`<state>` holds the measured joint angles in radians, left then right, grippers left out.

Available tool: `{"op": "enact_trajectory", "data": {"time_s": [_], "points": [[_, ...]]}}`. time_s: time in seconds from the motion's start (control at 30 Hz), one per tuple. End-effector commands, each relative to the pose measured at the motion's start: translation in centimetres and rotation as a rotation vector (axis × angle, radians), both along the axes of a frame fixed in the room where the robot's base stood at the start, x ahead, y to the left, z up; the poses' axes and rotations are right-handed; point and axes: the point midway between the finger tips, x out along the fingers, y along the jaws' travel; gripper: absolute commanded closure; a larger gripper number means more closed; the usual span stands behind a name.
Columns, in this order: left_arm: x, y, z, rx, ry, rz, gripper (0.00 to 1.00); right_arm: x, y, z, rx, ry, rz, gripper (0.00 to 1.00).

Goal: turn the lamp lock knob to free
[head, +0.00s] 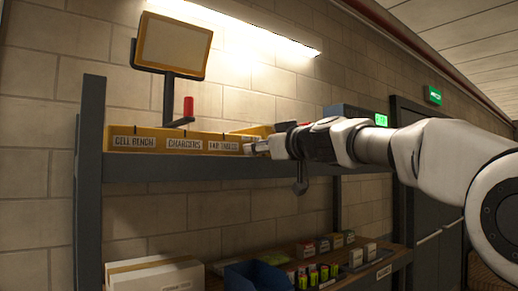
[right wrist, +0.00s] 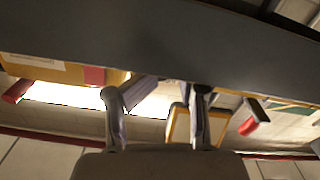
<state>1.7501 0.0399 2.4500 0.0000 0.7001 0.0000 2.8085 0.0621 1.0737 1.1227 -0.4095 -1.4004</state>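The lamp (head: 173,45), a pale panel in a yellow and dark frame, stands on a post above the shelf. An upright red cylinder (head: 188,106) sits on a short dark arm at the post; it looks like the lock knob, but its setting cannot be read. My right gripper (head: 250,147) is at the shelf's front edge, right of and below the cylinder, apart from it. The right wrist view shows its two fingers (right wrist: 156,100) apart with nothing held. There the red cylinder (right wrist: 254,122) lies right of the fingers, beyond them. My left gripper is not in view.
Yellow labelled bins (head: 165,141) line the dark shelf (head: 230,167), close to my right gripper. A dark upright (head: 91,170) stands at the left. The lower shelf holds a blue bin (head: 257,275), white boxes (head: 155,273) and several small items. Air around the lamp is clear.

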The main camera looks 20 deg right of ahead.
Motion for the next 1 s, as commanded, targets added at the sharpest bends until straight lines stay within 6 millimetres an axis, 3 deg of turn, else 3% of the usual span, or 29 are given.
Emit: {"op": "enact_trajectory", "data": {"time_s": [0.67,1.0], "points": [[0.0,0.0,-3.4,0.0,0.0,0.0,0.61,-5.4,-2.0,-0.3,0.0,-0.001,0.0,0.61],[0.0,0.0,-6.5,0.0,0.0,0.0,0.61,-6.3,-2.1,-0.3,-0.001,-0.008,0.015,0.61]]}}
